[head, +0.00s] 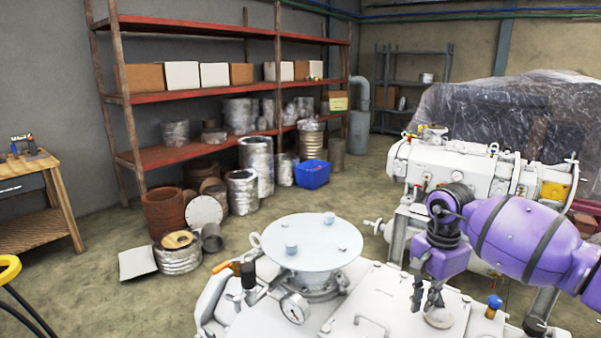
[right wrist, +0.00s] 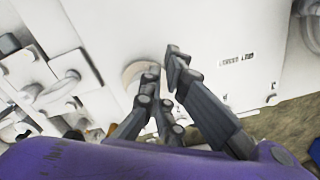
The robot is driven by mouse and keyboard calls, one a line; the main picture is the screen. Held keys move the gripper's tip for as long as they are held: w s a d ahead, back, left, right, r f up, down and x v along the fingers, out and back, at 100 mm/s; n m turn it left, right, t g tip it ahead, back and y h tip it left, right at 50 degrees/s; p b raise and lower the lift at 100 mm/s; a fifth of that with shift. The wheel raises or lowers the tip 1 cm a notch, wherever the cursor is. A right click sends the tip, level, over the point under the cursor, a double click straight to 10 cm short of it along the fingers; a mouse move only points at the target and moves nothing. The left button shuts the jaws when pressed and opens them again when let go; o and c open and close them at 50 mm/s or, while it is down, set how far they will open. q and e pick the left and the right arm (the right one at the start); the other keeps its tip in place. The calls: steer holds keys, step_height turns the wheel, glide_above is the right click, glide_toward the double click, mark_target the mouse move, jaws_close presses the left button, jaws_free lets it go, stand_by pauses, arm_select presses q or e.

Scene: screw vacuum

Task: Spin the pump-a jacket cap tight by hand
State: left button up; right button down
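A round, pale jacket cap (head: 439,319) sits on the white top of the near pump (head: 385,290). My right gripper (head: 426,298) points down just above the cap, its dark fingers apart with nothing seen between them. In the right wrist view the gripper (right wrist: 162,72) has a narrow gap between its fingertips, and the beige disc of the cap (right wrist: 133,72) shows partly behind one finger. I cannot tell whether a finger touches the cap. My left gripper is not in view.
A second white pump (head: 460,165) stands behind. A blue crate (head: 312,174) and shelves (head: 195,93) are farther back.

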steer(key=shift+w+d+r, duration=0.1)
steer(key=shift+d+r, duration=0.1)
